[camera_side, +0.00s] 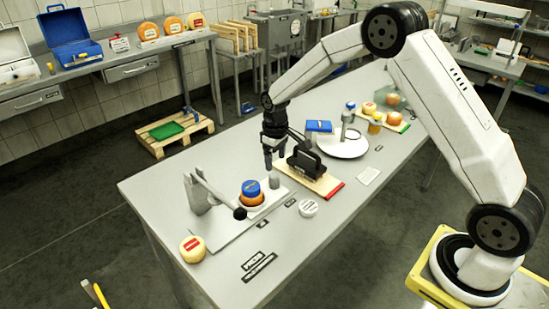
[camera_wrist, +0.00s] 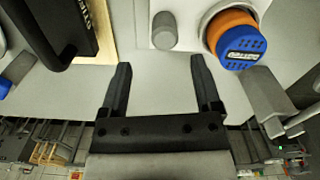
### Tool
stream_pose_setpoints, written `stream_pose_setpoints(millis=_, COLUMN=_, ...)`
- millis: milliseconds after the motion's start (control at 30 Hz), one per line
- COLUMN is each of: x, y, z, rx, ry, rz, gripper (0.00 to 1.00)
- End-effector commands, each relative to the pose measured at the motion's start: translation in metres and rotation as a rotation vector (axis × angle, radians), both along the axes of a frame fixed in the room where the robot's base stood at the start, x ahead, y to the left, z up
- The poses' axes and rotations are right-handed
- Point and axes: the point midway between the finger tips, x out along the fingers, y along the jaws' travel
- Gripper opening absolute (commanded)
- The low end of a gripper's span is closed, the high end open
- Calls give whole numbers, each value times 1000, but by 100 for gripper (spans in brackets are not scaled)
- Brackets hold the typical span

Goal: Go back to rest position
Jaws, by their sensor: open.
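My gripper (camera_side: 273,151) hangs from my arm over the far side of the grey table (camera_side: 150,193). In the wrist view my gripper (camera_wrist: 163,92) is open, and only bare grey surface shows between its two black fingers. It stands between the press with the blue-topped orange cheese (camera_side: 252,195) and the wooden board with a black handled tool (camera_side: 307,162). The blue-topped cheese also shows in the wrist view (camera_wrist: 232,25), right of the fingers. I cannot tell the exact height of the fingertips.
A short grey cylinder (camera_side: 274,181) stands on the press base near my gripper. A white round plate (camera_side: 342,147) and a board with cheeses (camera_side: 400,123) are farther back.

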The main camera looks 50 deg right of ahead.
Motion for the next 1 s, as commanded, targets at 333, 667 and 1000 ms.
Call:
stream_pose_setpoints(millis=333, x=-19, y=6, z=14, rx=-1, ry=-26, rz=-19, gripper=81)
stream_pose_setpoints(millis=667, x=-81, y=22, z=43, rx=0, ry=-95, rz=-77, gripper=81)
stream_pose_setpoints(millis=1000, x=-162, y=36, z=60, rx=10, ry=-173, rz=-143, gripper=81)
